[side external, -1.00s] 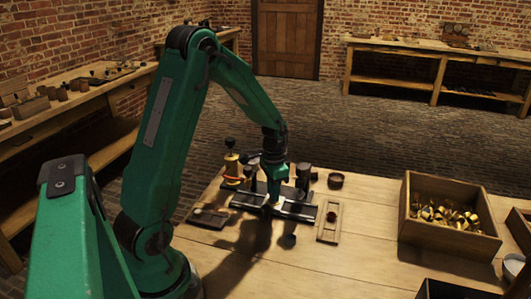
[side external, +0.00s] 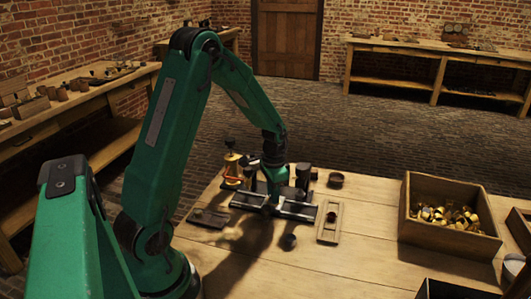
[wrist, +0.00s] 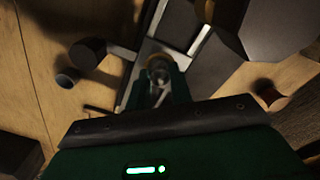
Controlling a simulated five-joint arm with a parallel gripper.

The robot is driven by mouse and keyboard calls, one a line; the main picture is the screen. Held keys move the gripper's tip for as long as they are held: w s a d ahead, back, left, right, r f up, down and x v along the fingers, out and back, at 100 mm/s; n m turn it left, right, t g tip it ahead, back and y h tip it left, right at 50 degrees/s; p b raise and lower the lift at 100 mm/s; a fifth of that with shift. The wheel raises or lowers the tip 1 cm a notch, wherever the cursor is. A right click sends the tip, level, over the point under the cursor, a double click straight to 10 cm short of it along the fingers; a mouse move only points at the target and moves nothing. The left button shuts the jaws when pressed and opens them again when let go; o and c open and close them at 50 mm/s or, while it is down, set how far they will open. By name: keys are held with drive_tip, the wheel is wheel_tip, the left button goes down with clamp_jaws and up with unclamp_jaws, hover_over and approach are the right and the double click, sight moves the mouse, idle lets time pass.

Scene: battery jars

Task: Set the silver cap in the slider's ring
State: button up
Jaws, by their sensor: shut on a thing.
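My gripper (side external: 271,202) is low over the dark slider rail (side external: 300,212) on the table. In the wrist view my gripper (wrist: 159,88) is shut on a small round piece, the silver cap (wrist: 158,68), dim and brownish in this light. The cap is over the pale metal strip of the slider (wrist: 150,52). The fingers and cap hide the slider's ring, so I cannot tell whether the cap touches it. In the side view the cap is hidden by my gripper.
A brass post with a black knob (side external: 231,166) and a black cylinder (side external: 303,176) stand close behind the rail. A wooden tray (side external: 338,208) lies to the right, a dark knob (side external: 289,242) in front. A box of brass pieces (side external: 402,222) stands further right.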

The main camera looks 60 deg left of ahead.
drive_tip(key=shift+f, duration=0.1)
drive_tip(key=o, duration=0.7)
drive_tip(key=shift+c, duration=0.2)
wheel_tip(320, 180, up, 11)
idle(1.2)
idle(0.5)
drive_tip(key=s+d+r+t, duration=0.2)
drive_tip(key=s+d+r, duration=0.3)
drive_tip(key=s+d, duration=0.2)
drive_tip(key=s+d+r+n+t, duration=0.1)
drive_tip(key=s+d+r+t, duration=0.2)
drive_tip(key=s+d+r, duration=0.2)
drive_tip(key=s+d, duration=0.2)
drive_tip(key=d, duration=0.2)
drive_tip(key=shift+s+d+r+t, duration=0.3)
